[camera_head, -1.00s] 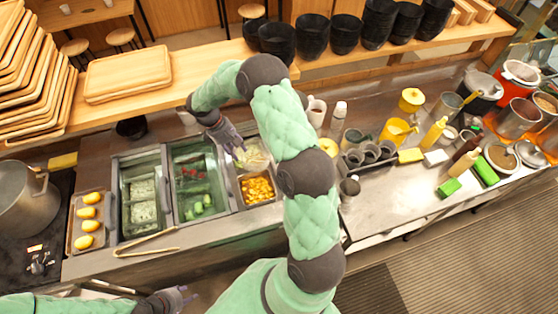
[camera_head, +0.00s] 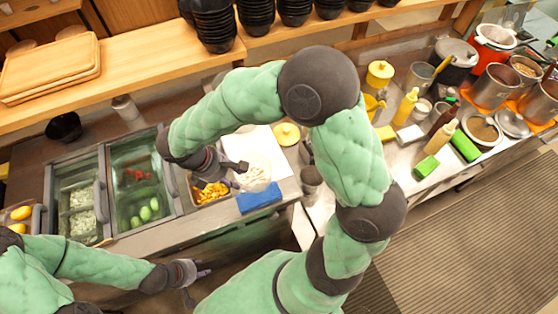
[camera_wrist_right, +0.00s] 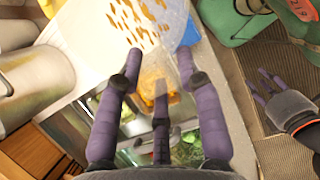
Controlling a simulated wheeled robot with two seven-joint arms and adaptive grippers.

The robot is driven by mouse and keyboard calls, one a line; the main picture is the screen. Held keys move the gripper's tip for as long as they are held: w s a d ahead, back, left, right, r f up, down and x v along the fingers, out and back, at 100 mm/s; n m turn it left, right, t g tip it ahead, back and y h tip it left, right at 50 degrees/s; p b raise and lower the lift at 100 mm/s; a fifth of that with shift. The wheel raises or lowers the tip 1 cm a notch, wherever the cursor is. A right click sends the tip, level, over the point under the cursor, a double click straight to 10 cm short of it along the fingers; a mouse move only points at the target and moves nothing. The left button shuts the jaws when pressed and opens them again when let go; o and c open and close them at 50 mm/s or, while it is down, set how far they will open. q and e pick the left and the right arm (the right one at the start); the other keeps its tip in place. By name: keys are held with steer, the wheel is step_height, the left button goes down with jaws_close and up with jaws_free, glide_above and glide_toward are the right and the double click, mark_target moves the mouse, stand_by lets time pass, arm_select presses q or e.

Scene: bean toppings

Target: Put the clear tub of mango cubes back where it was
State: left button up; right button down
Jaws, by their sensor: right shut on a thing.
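Orange mango cubes (camera_head: 212,192) show at the right end of the sunken counter containers in the head view. My right gripper (camera_head: 232,172) is just above and behind them and partly covers them. In the right wrist view, a clear tub with orange contents (camera_wrist_right: 152,80) shows between the fingers of my right gripper (camera_wrist_right: 158,72), which is shut on it. I cannot tell whether the tub rests on anything. My left gripper (camera_head: 195,274) is open and empty in front of the counter; it also shows in the right wrist view (camera_wrist_right: 264,90).
Green-vegetable containers (camera_head: 112,205) lie left. Bottles and pots crowd the right counter.

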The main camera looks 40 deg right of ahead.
steer(key=shift+d+f, duration=0.15)
steer(key=w+d+f, duration=0.2)
steer(key=w+f, duration=0.1)
steer(key=w+d+f, duration=0.3)
steer(key=w, duration=0.1)
steer(key=w+d+f, duration=0.3)
steer(key=shift+w+f+b, duration=0.15)
steer(key=shift+w+b, duration=0.05)
steer(key=shift+b, duration=0.1)
steer(key=shift+w+d+f, duration=0.1)
steer(key=shift+w+f, duration=0.05)
steer(key=shift+f, duration=1.55)
steer(key=shift+f, duration=0.2)
steer(key=c, duration=0.8)
jaws_free()
